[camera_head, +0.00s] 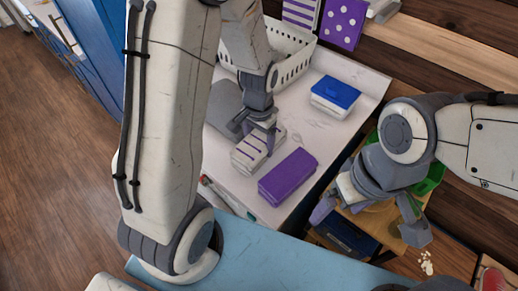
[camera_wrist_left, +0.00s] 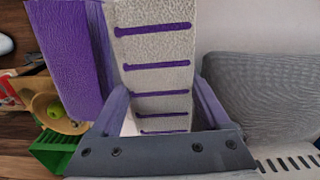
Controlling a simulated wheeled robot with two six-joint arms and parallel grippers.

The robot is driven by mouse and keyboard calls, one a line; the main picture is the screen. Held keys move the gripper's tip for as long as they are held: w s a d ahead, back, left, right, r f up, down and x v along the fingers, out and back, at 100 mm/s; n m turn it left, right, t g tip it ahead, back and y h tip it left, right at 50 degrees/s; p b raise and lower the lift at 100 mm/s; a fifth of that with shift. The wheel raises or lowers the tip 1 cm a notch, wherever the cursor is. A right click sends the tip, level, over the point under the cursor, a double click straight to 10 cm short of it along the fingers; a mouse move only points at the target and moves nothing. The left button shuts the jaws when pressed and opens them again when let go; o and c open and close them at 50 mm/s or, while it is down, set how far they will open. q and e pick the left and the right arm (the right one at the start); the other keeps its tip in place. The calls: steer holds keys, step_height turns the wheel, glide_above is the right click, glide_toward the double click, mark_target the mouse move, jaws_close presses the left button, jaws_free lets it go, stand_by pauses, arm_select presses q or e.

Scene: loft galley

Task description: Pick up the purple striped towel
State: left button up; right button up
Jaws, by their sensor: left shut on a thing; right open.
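The purple striped towel (camera_head: 247,156) is a folded white block with purple stripes, on or just above the white counter; I cannot tell which. My left gripper (camera_head: 259,140) points down and is shut on it. In the left wrist view the towel (camera_wrist_left: 155,75) lies between the two purple fingers (camera_wrist_left: 158,105), its stripes running across. A plain purple folded towel (camera_head: 288,177) lies close beside it and also shows in the wrist view (camera_wrist_left: 65,50). My right gripper (camera_head: 368,220) is open and empty, off the counter's right edge.
A white basket (camera_head: 295,67) stands behind, and a blue-topped white block (camera_head: 336,96) lies behind to the right. A grey cloth (camera_head: 224,105) is left of the striped towel. A wooden stand (camera_head: 388,230) and a green bin (camera_head: 433,178) are near my right gripper.

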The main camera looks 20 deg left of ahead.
arm_select(q)
steer(key=s+d+r, duration=0.1)
steer(key=d+r, duration=0.1)
steer(key=d, duration=0.1)
steer(key=s+d+r+b, duration=0.1)
steer(key=d+r, duration=0.2)
steer(key=d, duration=0.1)
steer(key=s+d+r, duration=0.2)
steer(key=d, duration=0.2)
steer(key=shift+s+r+b, duration=0.1)
steer(key=shift+r+b, duration=0.2)
steer(key=shift+b, duration=0.05)
